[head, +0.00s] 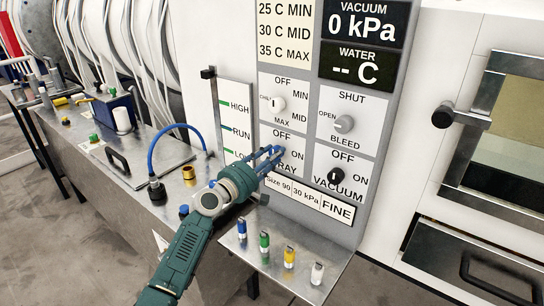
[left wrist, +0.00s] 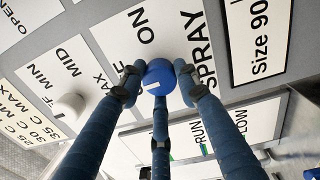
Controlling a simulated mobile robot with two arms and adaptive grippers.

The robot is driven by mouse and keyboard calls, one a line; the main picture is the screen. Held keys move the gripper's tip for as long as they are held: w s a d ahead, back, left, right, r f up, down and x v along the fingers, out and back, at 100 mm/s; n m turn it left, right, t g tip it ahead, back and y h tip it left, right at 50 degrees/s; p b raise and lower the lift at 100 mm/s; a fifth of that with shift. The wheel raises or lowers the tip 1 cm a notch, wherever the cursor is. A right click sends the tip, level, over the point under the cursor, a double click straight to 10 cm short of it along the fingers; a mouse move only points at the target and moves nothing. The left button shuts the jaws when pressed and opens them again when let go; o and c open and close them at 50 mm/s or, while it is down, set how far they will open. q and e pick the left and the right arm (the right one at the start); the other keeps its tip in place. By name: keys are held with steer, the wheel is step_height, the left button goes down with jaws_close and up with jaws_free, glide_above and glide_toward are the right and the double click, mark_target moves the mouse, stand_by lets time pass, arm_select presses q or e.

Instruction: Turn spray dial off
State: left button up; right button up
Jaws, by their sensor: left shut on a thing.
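The blue spray dial (left wrist: 160,77) sits on the panel, with a white mark on the lower left of its face in the left wrist view. My left gripper (left wrist: 158,88) has its three fingers closed around it. In the head view my left gripper (head: 268,158) reaches the spray plate (head: 300,140) from the lower left, and its fingers mostly hide the dial. The words OFF and ON show there, with SPRAY partly covered. Which word the mark points to I cannot tell. My right gripper is not in view.
Nearby are a white dial (head: 277,104), a grey bleed dial (head: 344,124) and a black vacuum dial (head: 335,175). A shelf (head: 262,262) below holds blue, green, yellow and white pieces. A blue hose (head: 160,138) curves over the bench at left.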

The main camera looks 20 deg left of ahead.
arm_select(q)
steer(key=o, duration=0.9)
steer(key=shift+s+d+f, duration=0.1)
steer(key=shift+d+f, duration=0.15)
steer(key=shift+f, duration=0.05)
steer(key=shift+o, duration=1.2)
steer(key=shift+r, duration=0.2)
steer(key=v, duration=1.2)
